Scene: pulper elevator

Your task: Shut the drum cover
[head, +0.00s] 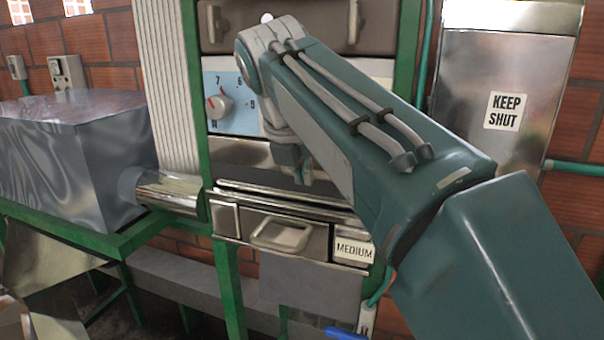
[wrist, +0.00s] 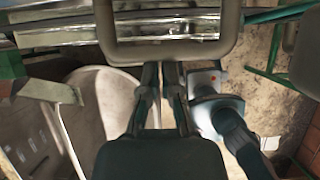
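I cannot tell for sure which part is the drum cover. A steel panel with two dark latches (head: 290,25) spans the top of the green-framed machine, partly behind my arm. My gripper (head: 302,172) points down in front of the machine, above a drawer (head: 262,232) with a loop handle and a MEDIUM label. In the wrist view my gripper (wrist: 161,72) shows two fingers close together with a narrow gap. Their tips meet the edge of a thick grey loop handle (wrist: 170,52); whether they touch it is unclear. I see nothing held between them.
A steel cabinet marked KEEP SHUT (head: 490,130) stands at the right. A blue dial panel (head: 230,95) is left of my gripper. A metal box (head: 75,150) with a pipe (head: 170,190) stands on a green frame at the left. Steel sheets (head: 40,265) lie lower left.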

